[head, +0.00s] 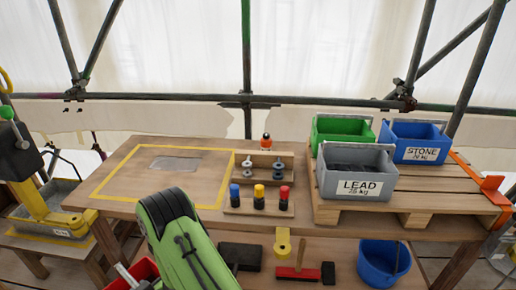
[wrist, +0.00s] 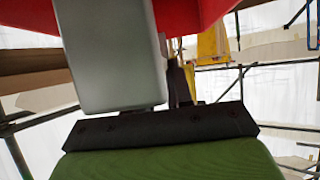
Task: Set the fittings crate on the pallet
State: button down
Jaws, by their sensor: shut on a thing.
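A red crate (head: 146,268) shows in part at the bottom edge of the head view, beside my green arm. It carries no label that I can read, and most of it is cut off. In the wrist view red plastic (wrist: 215,12) fills the top, and my gripper (wrist: 158,50) is shut on it. The wooden pallet (head: 440,200) lies on the right of the bench. On it stand a green crate (head: 342,128), a blue crate marked STONE (head: 412,140) and a grey crate marked LEAD (head: 345,186) at the front.
The bench (head: 130,192) has a yellow-taped area at left. A wooden rack (head: 262,205) with coloured pots stands mid-bench, left of the pallet. An orange clamp (head: 490,187) sits at the pallet's right. A blue bucket (head: 383,264) is below. The pallet's front right is bare.

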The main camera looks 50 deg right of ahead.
aim_at(424, 188)
jog(key=k+l+z, duration=0.2)
jog(key=k+l, duration=0.15)
jog(key=k+l+z, duration=0.2)
jog(key=k+l, duration=0.25)
jog(key=k+l+z, duration=0.25)
jog(key=k+l, duration=0.15)
jog(key=k+l+z, duration=0.2)
jog(key=k+l, duration=0.15)
jog(key=l, duration=0.3)
